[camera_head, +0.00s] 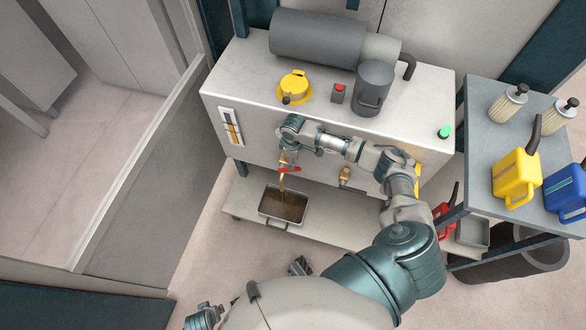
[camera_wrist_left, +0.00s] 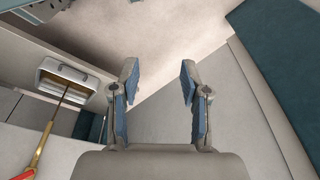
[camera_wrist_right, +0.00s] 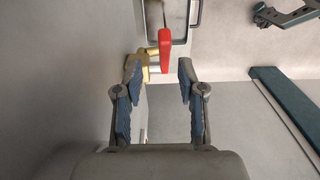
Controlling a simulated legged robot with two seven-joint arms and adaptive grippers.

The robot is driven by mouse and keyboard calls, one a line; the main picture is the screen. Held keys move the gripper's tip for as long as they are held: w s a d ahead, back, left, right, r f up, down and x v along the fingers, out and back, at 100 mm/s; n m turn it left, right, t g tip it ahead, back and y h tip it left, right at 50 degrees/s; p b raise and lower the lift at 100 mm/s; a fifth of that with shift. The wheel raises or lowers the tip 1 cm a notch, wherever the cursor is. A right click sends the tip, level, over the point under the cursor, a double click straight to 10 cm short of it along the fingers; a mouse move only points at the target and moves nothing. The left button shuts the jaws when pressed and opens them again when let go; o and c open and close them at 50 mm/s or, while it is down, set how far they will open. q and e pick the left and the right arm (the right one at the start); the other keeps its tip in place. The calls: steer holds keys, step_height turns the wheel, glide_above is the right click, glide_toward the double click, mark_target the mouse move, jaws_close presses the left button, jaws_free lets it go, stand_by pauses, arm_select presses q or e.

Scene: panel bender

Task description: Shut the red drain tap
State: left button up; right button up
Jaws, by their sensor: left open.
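The red drain tap's lever (camera_head: 290,169) is on the front of the grey tank, with a brown stream running below it. The stream falls into a metal tray (camera_head: 262,210) holding brown liquid. My right gripper (camera_head: 287,157) is at the tap, its fingers partly hidden. In the right wrist view my right gripper (camera_wrist_right: 157,75) is open and empty, with the red lever (camera_wrist_right: 165,48) and brass body (camera_wrist_right: 146,64) just beyond its fingertips. My left gripper (camera_wrist_left: 159,75) is open and empty, away from the tap; the lever (camera_wrist_left: 27,173) shows at its lower left.
A second brass tap (camera_head: 345,174) is to the right on the tank front (camera_head: 250,155). A side table (camera_head: 482,150) holds yellow and blue cans and filters. A low shelf (camera_head: 335,228) carries the tray. A partition (camera_head: 150,150) stands at left; floor between is clear.

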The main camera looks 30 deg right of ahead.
steer(key=f, duration=0.2)
steer(key=a+f+b, duration=0.1)
steer(key=f, duration=0.2)
steer(key=shift+f, duration=0.3)
steer(key=shift+f+b, duration=0.4)
steer(key=shift+f, duration=0.2)
steer(key=shift+d+f, duration=0.15)
steer(key=shift+d, duration=0.15)
steer(key=c, duration=0.7)
arm_select(q)
steer(key=r, duration=0.5)
steer(key=shift+w+a, duration=0.3)
steer(key=shift+a, duration=0.1)
arm_select(e)
steer(key=shift+w+a, duration=0.1)
steer(key=shift+a, duration=0.15)
jaws_close()
